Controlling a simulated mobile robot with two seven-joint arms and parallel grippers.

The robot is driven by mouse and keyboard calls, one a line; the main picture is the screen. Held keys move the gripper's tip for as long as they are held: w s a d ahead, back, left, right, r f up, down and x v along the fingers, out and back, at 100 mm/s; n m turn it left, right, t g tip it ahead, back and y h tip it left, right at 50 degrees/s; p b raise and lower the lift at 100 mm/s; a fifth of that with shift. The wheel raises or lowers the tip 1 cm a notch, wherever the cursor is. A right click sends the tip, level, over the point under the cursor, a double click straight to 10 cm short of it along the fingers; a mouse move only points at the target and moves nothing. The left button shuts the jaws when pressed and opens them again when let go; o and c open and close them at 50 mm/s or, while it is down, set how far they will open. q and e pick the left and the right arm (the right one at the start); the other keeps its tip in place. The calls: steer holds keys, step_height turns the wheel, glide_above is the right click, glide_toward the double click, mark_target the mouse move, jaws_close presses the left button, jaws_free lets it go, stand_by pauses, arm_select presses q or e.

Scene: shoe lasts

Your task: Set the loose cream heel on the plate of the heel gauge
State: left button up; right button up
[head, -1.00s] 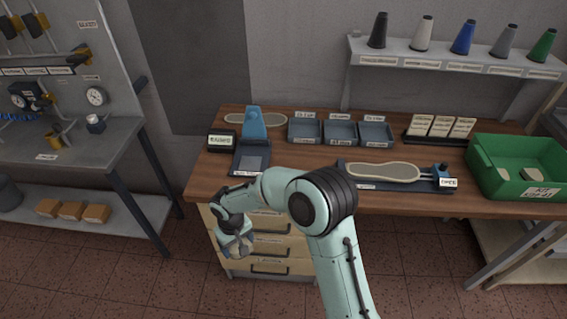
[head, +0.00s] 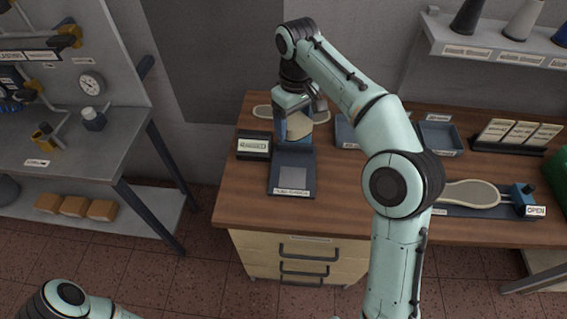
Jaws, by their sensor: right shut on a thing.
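The heel gauge has a dark base with a lighter grey plate (head: 292,178) and a blue upright behind it, at the left end of the wooden bench. My right gripper (head: 297,122) is over the back of the gauge, in front of its upright. It is shut on a cream piece (head: 298,128), which I take to be the loose heel; the fingers partly cover it. It appears above and behind the grey plate; I cannot tell whether it touches the gauge. Part of my left arm shows at the bottom left, its gripper out of view.
A labelled black block (head: 254,145) stands left of the gauge. Blue-grey trays (head: 440,138), a card rack (head: 507,133) and a sole in a holder (head: 470,193) are to the right, partly behind my right arm.

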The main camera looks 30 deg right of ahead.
step_height(320, 180, down, 7)
steer(key=s+b, duration=0.1)
steer(key=b, duration=0.3)
glide_above(293, 178)
step_height(293, 178, down, 8)
steer(key=shift+r, duration=0.25)
arm_select(q)
steer(key=s+f, duration=0.3)
steer(key=f, duration=0.2)
steer(key=shift+f+b, duration=0.4)
steer(key=shift+b, duration=0.05)
arm_select(e)
steer(key=shift+f, duration=2.5)
steer(key=shift+f, duration=0.15)
steer(key=o, duration=1.1)
arm_select(q)
steer(key=r+p, duration=0.1)
steer(key=w+r+p, duration=0.1)
steer(key=shift+r, duration=0.35)
arm_select(e)
step_height(293, 178, up, 12)
steer(key=shift+r, duration=0.15)
